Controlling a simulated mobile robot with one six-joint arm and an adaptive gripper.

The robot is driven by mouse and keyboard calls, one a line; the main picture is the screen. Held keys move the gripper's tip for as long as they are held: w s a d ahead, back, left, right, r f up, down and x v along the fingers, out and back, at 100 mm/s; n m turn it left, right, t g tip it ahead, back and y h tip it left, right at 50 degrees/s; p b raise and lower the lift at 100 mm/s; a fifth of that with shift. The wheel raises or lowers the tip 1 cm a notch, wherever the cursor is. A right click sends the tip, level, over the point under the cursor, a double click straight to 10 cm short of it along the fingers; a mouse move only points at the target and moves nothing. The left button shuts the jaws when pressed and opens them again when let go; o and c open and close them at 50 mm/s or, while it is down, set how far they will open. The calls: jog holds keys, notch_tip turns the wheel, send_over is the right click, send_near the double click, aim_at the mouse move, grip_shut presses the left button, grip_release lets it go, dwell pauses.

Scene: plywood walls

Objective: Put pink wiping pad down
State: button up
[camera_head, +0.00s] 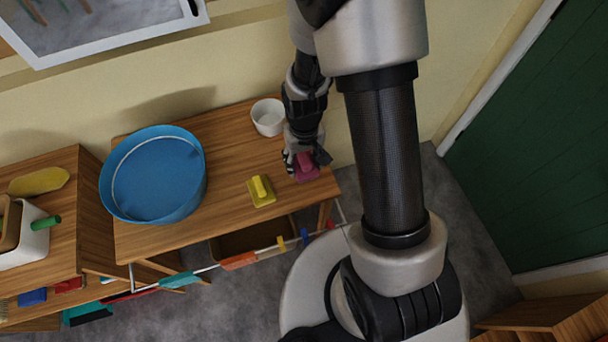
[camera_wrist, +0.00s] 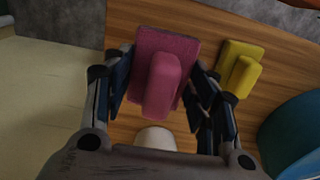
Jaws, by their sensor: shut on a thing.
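The pink wiping pad (camera_head: 307,168) is at the right end of the wooden table (camera_head: 225,207) in the head view. In the wrist view the pink pad (camera_wrist: 166,62) is a flat slab with a raised grip facing me. My gripper (camera_wrist: 158,92) is shut on it, with a finger on each side of the grip. In the head view my gripper (camera_head: 304,158) points down and partly covers the pad. I cannot tell whether the pad touches the tabletop or hangs just above it.
A yellow pad (camera_head: 261,191) lies left of the pink one. A blue tub (camera_head: 155,175) stands further left, and a white pot (camera_head: 268,117) stands at the back. A rail with coloured clips (camera_head: 238,261) runs along the table's front.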

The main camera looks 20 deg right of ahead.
jog(key=shift+f+b, duration=0.9)
jog(key=shift+f, duration=2.65)
jog(key=shift+f, duration=0.1)
jog(key=o, duration=1.1)
jog(key=shift+o, duration=0.2)
notch_tip(320, 180, up, 12)
jog(key=p, duration=0.4)
jog(key=shift+t, duration=0.5)
notch_tip(320, 180, up, 7)
jog(key=shift+r, duration=0.2)
notch_tip(320, 180, up, 11)
jog(key=t, duration=0.1)
send_over(304, 156)
jog(key=s, duration=0.4)
jog(key=s+r+t, duration=0.2)
jog(key=s+r, duration=0.6)
jog(key=s, duration=0.3)
jog(key=shift+r+t, duration=0.3)
jog(key=shift+r, duration=0.1)
